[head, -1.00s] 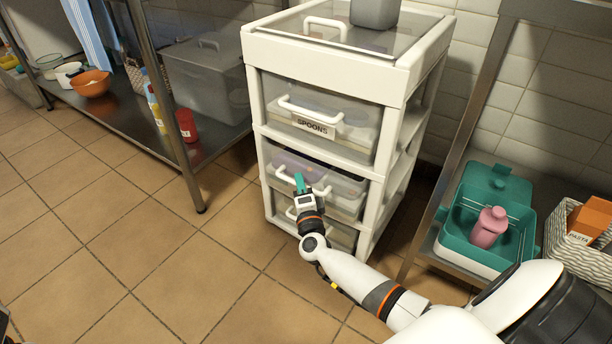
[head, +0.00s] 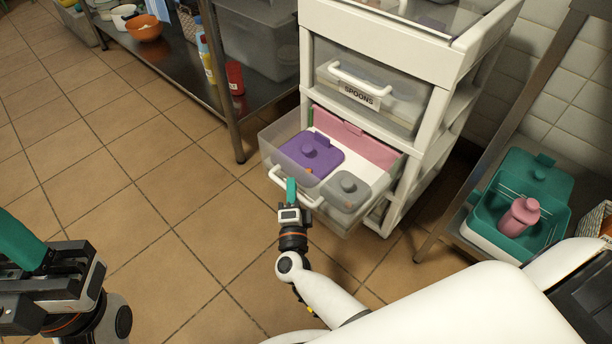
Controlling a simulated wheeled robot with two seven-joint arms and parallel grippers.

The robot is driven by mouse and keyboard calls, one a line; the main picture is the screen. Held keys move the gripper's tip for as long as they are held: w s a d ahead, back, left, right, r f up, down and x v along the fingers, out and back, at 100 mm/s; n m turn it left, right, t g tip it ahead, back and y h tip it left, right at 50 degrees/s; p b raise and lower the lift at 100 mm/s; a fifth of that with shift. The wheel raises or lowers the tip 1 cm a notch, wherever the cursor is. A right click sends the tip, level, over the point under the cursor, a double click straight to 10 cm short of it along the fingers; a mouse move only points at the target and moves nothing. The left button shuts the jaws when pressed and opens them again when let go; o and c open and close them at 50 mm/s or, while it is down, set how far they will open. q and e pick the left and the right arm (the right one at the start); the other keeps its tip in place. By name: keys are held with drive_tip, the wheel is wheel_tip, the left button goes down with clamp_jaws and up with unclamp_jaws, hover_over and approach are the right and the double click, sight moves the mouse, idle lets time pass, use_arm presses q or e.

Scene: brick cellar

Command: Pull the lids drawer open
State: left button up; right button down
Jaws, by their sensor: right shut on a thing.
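Inside lie a purple lid (head: 312,152), a grey lid (head: 345,190) and a pink lid (head: 352,138) standing at the back. No label shows on its front from here.
A closed drawer labelled SPOONS (head: 362,88) sits above. A steel shelf (head: 178,65) with an orange bowl (head: 144,28) and a red cup (head: 235,78) stands to the left. The tiled floor before the drawer is clear.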

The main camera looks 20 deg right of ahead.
drive_tip(key=a, duration=0.1)
drive_tip(key=s+a, duration=0.1)
drive_tip(key=a, duration=0.1)
drive_tip(key=shift+s+a+f, duration=0.15)
drive_tip(key=shift+s+a, duration=0.05)
drive_tip(key=shift+s, duration=0.05)
drive_tip(key=shift+s+a, duration=0.25)
drive_tip(key=shift+a, duration=0.35)
drive_tip(key=c, duration=1.4)
unclamp_jaws()
drive_tip(key=shift+o, duration=0.2)
drive_tip(key=shift+d, duration=0.1)
